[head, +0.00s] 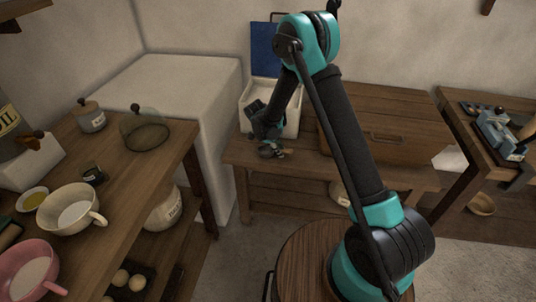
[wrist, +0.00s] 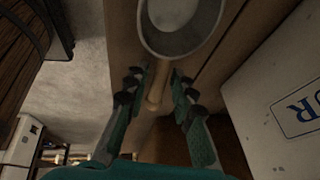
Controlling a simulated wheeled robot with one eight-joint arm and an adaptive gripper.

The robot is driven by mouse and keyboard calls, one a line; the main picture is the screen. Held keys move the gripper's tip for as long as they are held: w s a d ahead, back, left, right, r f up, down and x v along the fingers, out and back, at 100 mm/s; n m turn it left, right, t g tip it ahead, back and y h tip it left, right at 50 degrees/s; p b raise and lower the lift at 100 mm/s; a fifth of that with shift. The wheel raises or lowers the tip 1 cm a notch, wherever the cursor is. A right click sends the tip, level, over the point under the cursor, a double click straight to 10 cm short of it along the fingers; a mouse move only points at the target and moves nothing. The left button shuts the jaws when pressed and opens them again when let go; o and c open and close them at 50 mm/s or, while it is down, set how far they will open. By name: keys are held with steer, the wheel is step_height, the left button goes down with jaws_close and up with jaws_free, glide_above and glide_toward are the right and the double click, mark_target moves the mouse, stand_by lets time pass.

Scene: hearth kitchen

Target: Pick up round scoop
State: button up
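The round scoop (wrist: 180,42) shows in the wrist view, with a grey round bowl at the top, pale inside, and a light wooden handle (wrist: 158,85) pointing down the picture. My gripper (wrist: 158,78) is open, with one finger on each side of the handle. Gaps show between the fingers and the handle, so I see no firm hold. In the head view my gripper (head: 270,148) is low over the wooden bench, in front of a white bin. The scoop there is small and largely hidden by my gripper.
The white bin (head: 291,127) with a raised blue lid (head: 264,50) stands just behind my gripper; its lettered side (wrist: 285,120) is close on the right in the wrist view. A wooden chest (head: 400,140) is to the right. A left table holds bowls and jars.

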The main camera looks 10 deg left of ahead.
steer(key=shift+w+d+f, duration=0.1)
steer(key=shift+d+f, duration=0.05)
steer(key=shift+f, duration=0.4)
steer(key=shift+c, duration=0.3)
jaws_close()
steer(key=shift+r, duration=0.1)
step_height(320, 180, up, 20)
